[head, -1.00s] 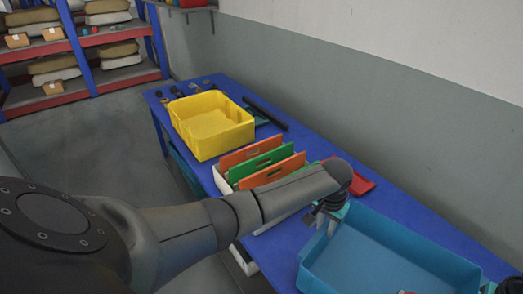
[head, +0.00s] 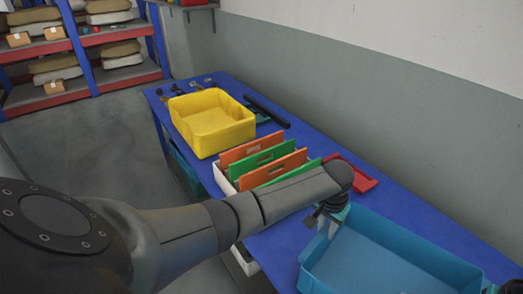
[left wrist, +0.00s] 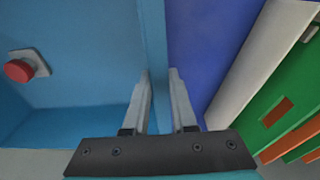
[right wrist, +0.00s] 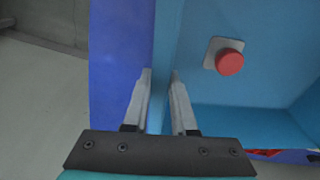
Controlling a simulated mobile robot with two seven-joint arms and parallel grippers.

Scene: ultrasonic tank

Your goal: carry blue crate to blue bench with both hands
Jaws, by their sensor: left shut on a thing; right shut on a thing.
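The blue crate (head: 385,262) is at the lower right of the head view, over the blue bench (head: 285,238); its near side is cut off. My left gripper (head: 331,214) is shut on the crate's left wall, which runs between its fingers in the left wrist view (left wrist: 158,75). My right gripper (right wrist: 160,75) is shut on the opposite wall; in the head view only a little of it shows at the right edge. I cannot tell whether the crate touches the bench. A red knob on a grey plate (right wrist: 229,62) shows inside the crate.
A white holder (head: 221,180) with orange and green panels (head: 262,160) stands left of the crate. A yellow crate (head: 212,145) stands farther back. A red tray (head: 362,182) lies near the wall. Shelves (head: 70,90) stand at the far left.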

